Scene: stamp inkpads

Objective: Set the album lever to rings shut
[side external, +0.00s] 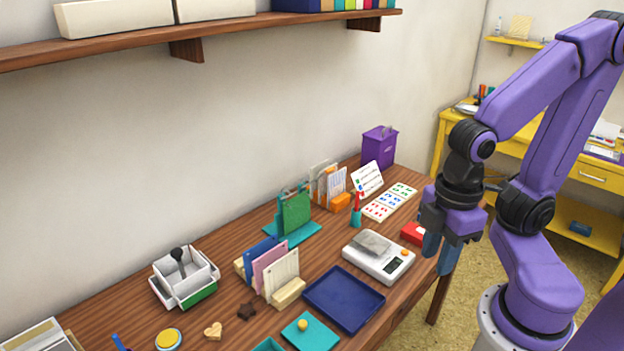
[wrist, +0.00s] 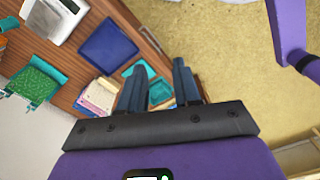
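A dark lever with a round black knob (side external: 178,256) stands in a white tray-like box with a green edge (side external: 186,290) at the table's left back in the side view. I cannot tell whether this is the album lever; no album rings are clearly visible. A grey-white stack, perhaps an album (side external: 45,338), is cut off at the lower left corner. My gripper (side external: 438,262) hangs fingers-down by the table's right front edge, far from both. The wrist view shows my gripper (wrist: 158,64) with fingers apart and nothing between them.
A white scale (side external: 372,262), a navy tray (side external: 343,298), a card rack (side external: 287,290) and a green panel on a teal base (side external: 293,234) stand between my gripper and the knobbed lever. A red box (side external: 413,233) lies near my gripper. A shelf (side external: 200,36) overhangs the back wall.

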